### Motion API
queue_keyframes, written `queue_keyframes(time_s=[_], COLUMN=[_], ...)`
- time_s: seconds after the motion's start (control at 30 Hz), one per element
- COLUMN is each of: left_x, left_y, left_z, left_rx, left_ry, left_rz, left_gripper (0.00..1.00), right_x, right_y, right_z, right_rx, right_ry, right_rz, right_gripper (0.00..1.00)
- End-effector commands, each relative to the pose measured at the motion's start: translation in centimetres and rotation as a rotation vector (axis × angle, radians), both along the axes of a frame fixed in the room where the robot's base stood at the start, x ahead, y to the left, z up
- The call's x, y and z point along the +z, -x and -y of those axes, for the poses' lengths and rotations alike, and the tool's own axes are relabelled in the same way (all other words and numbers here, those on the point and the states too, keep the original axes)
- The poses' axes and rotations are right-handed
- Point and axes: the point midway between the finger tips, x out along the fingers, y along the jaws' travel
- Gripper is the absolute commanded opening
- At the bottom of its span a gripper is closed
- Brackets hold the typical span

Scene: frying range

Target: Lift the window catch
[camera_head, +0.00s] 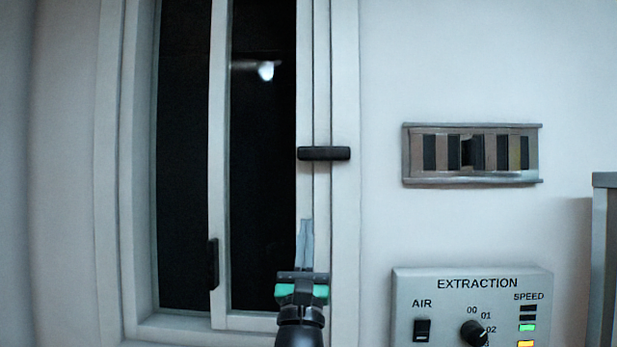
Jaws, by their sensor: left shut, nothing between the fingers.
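The window catch (324,153) is a black bar on the right side of the window frame. It lies level across the edge of the sliding pane and the frame. My left gripper (306,226) comes up from the bottom of the view, below the catch and in front of the frame. Its narrow grey fingers point up and are shut with nothing between them. A clear gap shows in the picture between the fingertips and the catch. My right gripper is not in view.
A black pull handle (213,264) sits on the sliding pane's left stile. A metal vent grille (472,153) is on the wall to the right. Below it is a grey EXTRACTION panel (473,310) with a switch, knob and lights. A metal edge (604,260) stands at far right.

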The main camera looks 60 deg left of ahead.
Motion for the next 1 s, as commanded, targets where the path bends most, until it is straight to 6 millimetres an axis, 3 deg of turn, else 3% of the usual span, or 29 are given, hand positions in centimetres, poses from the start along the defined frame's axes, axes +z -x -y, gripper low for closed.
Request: queue_keyframes(time_s=[0.5,0.7,1.0], left_x=[7.5,10.3,10.8], left_y=[-3.4,-3.4,-3.4], left_z=[-6.0,-5.8,-5.8], left_rx=[0.002,0.0,-0.001], left_ry=[-0.001,-0.002,-0.001], left_rz=[0.0,0.001,0.0], left_gripper=[0.0,0.0,0.0], right_x=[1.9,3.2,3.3], right_y=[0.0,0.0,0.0], right_z=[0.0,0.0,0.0], right_rx=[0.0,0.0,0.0], right_ry=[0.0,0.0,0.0], right_rz=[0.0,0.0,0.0], right_gripper=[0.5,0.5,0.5])
